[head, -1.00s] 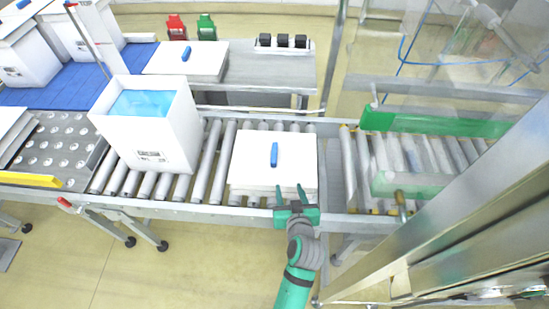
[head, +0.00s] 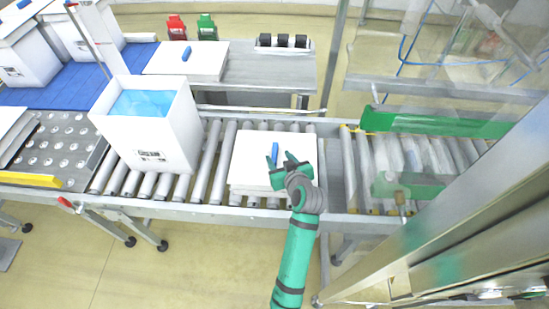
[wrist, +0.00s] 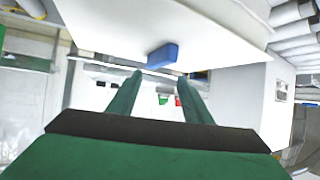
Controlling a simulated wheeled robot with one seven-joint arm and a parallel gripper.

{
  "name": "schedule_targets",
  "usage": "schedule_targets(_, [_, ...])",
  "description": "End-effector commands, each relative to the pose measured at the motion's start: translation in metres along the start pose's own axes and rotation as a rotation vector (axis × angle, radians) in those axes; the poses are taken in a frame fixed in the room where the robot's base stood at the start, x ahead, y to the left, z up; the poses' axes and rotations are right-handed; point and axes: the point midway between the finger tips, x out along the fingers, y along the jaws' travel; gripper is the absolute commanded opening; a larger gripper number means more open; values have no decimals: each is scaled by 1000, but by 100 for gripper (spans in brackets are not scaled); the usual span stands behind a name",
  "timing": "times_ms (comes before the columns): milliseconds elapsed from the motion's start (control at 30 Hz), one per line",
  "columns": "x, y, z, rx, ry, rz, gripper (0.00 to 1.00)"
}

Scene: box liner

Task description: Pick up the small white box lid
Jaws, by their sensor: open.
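The white box lid (head: 252,150) lies flat on the roller conveyor, with a small blue handle (head: 274,148) on top. My gripper (head: 282,158) is over the lid's near right part, with its fingertips close to the handle in the head view. It is open and empty. In the wrist view the lid (wrist: 205,30) fills the upper part, and the blue handle (wrist: 162,56) shows just past the tips of my gripper (wrist: 161,77), sideways between them. I cannot tell whether a finger touches the handle.
An open white box (head: 170,140) with a blue liner stands left of the lid on the rollers (head: 211,165). A second white lid (head: 160,65) with a blue handle lies on the back table. A green guard (head: 440,123) and metal posts stand at the right.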

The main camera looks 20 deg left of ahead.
Motion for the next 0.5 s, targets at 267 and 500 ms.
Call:
schedule_targets(267, [35, 2, 10, 1, -1, 0, 45])
schedule_targets(500, [50, 2, 11, 0, -1, 1, 45])
